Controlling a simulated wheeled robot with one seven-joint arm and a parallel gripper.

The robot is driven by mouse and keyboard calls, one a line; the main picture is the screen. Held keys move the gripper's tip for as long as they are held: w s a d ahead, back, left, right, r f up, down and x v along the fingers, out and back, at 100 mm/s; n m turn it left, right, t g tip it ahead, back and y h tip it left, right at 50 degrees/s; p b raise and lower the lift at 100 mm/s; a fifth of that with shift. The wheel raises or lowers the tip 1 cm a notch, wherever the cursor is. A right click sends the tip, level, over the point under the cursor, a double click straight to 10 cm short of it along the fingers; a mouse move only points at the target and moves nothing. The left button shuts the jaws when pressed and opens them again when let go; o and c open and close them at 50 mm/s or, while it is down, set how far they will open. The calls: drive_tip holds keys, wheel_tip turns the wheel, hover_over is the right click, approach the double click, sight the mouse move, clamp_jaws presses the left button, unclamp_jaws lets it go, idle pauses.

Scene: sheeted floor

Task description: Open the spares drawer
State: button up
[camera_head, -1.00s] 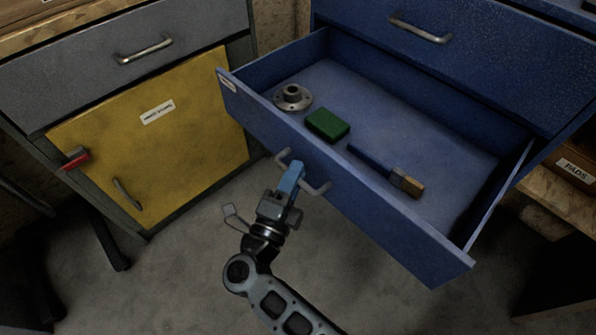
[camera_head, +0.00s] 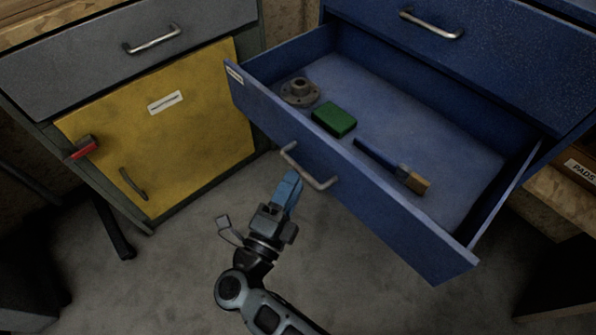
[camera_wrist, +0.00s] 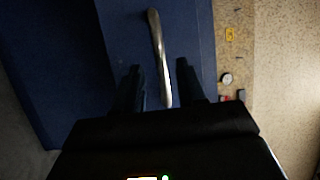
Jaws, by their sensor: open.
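The blue drawer (camera_head: 400,222) stands pulled well out of the blue cabinet. A small white label (camera_head: 235,74) is at the left end of its front; I cannot read it. Its metal bow handle (camera_head: 308,168) is at the middle of the front. My gripper (camera_head: 289,182) is open, just in front of and below the handle, and appears clear of it. In the wrist view the handle (camera_wrist: 159,50) runs up from between the open fingers (camera_wrist: 160,82). Inside the drawer lie a grey flanged part (camera_head: 299,93), a green block (camera_head: 334,120) and a brush (camera_head: 393,166).
A closed upper blue drawer has its own handle (camera_head: 432,25). On the left are a closed grey drawer (camera_head: 120,55) and a yellow door (camera_head: 170,130) with a red latch (camera_head: 84,147). A "PADS" bin (camera_head: 580,170) is at right. The floor (camera_head: 160,275) in front is clear.

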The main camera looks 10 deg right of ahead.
drive_tip(key=v, duration=0.3)
drive_tip(key=shift+s+a, duration=0.1)
drive_tip(key=shift+s, duration=0.1)
idle(0.3)
drive_tip(key=s+d+r+n+t+y, duration=0.35)
drive_tip(key=s+d+n+y, duration=0.25)
drive_tip(key=s+d+n, duration=0.6)
drive_tip(key=s+d+r+n+g+y, duration=0.25)
drive_tip(key=s+d+r+n, duration=0.3)
drive_tip(key=s, duration=0.35)
drive_tip(key=s+d+r+n+g+y, duration=0.2)
drive_tip(key=s+d+r+n+g, duration=0.25)
drive_tip(key=s, duration=0.55)
wheel_tip(320, 180, up, 17)
drive_tip(key=n+t+p, duration=0.1)
drive_tip(key=p, duration=1.6)
drive_tip(key=shift+a+r, duration=0.2)
drive_tip(key=shift+a, duration=0.2)
